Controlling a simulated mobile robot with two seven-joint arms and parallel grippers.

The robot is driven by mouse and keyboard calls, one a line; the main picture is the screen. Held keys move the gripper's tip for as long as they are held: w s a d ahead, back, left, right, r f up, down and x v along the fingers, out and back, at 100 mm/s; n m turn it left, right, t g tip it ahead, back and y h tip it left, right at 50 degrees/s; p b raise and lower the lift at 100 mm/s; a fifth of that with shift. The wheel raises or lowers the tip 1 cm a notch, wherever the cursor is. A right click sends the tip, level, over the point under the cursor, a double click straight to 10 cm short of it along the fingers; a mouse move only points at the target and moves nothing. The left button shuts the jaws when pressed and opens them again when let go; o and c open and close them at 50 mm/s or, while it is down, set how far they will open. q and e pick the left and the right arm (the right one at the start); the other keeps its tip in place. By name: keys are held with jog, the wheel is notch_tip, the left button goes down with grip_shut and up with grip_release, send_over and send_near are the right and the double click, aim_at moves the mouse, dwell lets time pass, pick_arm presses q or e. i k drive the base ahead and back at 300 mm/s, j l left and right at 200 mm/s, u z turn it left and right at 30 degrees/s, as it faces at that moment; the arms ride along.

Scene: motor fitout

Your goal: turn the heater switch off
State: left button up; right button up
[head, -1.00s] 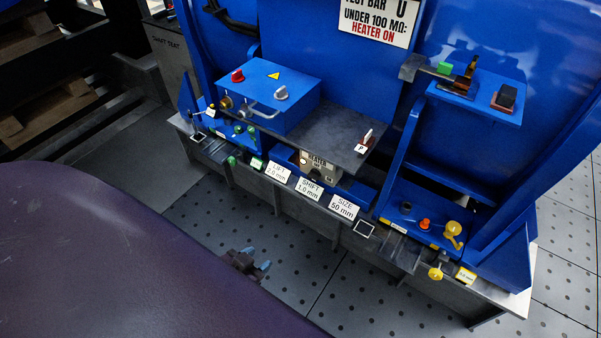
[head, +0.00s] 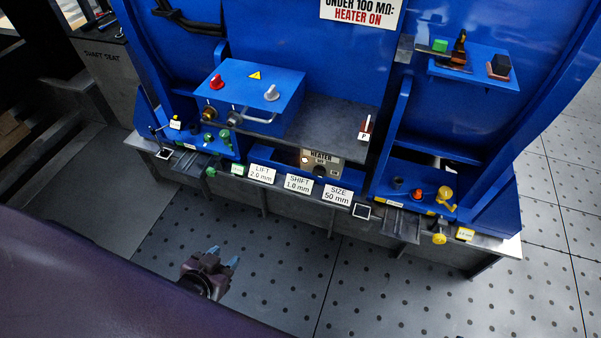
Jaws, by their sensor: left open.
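The heater switch panel (head: 325,160) is a small beige plate labelled HEATER, set under the dark shelf at the middle of the blue machine. A dark round knob (head: 319,171) sits on its lower part, and a small lit spot shows at its left. The knob's exact setting is too small to read. My left gripper (head: 229,258) is open and empty, with bluish fingertips. It is over the dotted floor, in front of and below the machine, to the left of the panel and well apart from it. My right gripper is not in view.
Labels LIFT, SHIFT and SIZE (head: 337,195) stand along the front ledge below the panel. A blue box (head: 250,95) with red and grey knobs sits upper left. The dark shelf (head: 330,125) overhangs the panel. Floor (head: 380,285) in front is clear.

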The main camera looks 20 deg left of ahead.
aim_at(318, 171)
jog(key=k+j, duration=0.1)
jog(key=j, duration=1.1)
jog(key=k+j, duration=0.15)
jog(key=j, duration=0.45)
